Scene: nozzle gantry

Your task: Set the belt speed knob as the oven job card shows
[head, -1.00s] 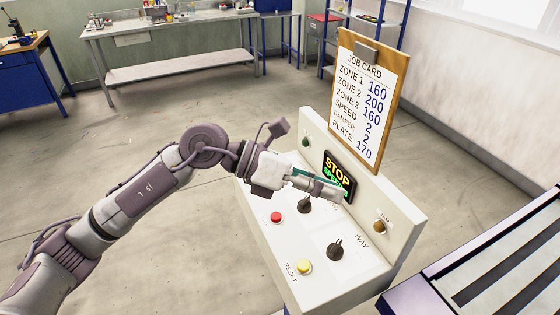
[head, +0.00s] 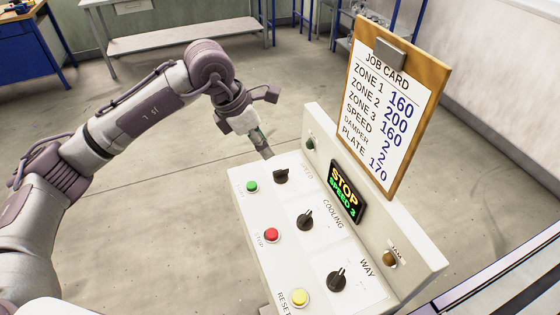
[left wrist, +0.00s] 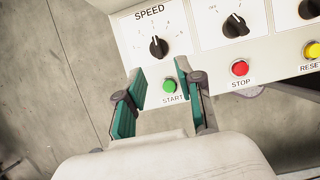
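The job card (head: 385,110) on a clipboard behind the panel reads SPEED 2. The lit display (head: 346,191) reads STOP and SPEED 3. The black speed knob (head: 281,176) sits at the panel's far end; its white pointer aims up and slightly left in the left wrist view (left wrist: 158,47). My left gripper (head: 265,152) is just beyond that end of the panel, apart from the knob. In the left wrist view its teal fingers (left wrist: 161,80) are open and empty, with the knob ahead between their tips. My right gripper is not in view.
On the panel are a green START button (head: 251,187), a red STOP button (head: 272,235), a yellow RESET button (head: 299,297), a COOLING knob (head: 305,219) and a WAY knob (head: 336,281). The START button lies close to the finger tips in the left wrist view (left wrist: 169,86).

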